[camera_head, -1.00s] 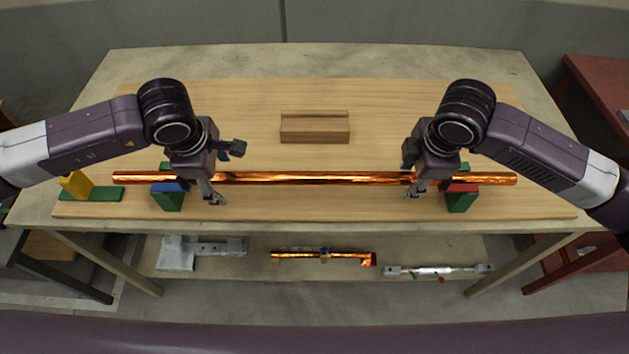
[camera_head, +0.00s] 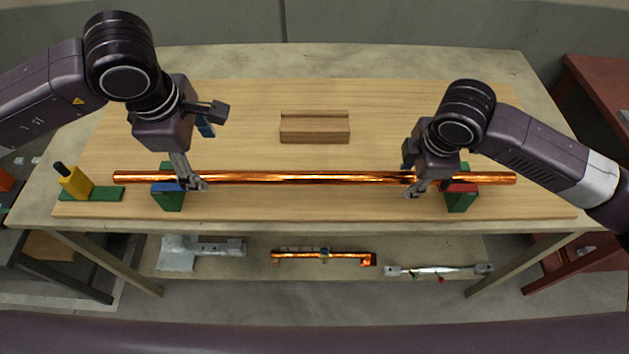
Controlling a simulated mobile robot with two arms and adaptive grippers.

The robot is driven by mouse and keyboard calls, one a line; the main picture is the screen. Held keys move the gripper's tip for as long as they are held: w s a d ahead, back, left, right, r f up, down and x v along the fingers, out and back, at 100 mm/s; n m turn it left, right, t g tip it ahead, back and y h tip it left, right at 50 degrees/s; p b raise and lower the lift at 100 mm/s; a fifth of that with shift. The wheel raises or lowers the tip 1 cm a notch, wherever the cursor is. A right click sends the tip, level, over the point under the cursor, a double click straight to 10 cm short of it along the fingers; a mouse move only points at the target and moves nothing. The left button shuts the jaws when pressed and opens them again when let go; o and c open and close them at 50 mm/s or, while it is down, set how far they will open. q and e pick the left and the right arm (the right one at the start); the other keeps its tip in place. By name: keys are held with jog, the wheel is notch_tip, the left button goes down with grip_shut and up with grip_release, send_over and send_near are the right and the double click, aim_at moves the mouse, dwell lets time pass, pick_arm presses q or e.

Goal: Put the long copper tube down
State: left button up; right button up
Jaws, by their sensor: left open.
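The long copper tube (camera_head: 300,178) lies level from left to right, along the front of the wooden board. It lies across a green block with a blue top (camera_head: 168,190) at the left and a green block with a red top (camera_head: 462,190) at the right. My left gripper (camera_head: 203,155) is open and raised, with its near finger overlapping the tube in view. My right gripper (camera_head: 411,172) is at the tube just left of the red-topped block. Its fingers partly hide the tube, and I cannot tell whether they press on it.
A grooved wooden block (camera_head: 315,130) stands behind the tube. A yellow piece on a green base (camera_head: 75,183) is by the tube's left end. A lower shelf holds a short copper assembly (camera_head: 322,257) and metal parts (camera_head: 435,271). The board's middle is otherwise clear.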

jog(key=shift+o, duration=0.4)
jog(key=o, duration=0.7)
jog(key=v, duration=1.2)
jog(key=shift+f, duration=0.1)
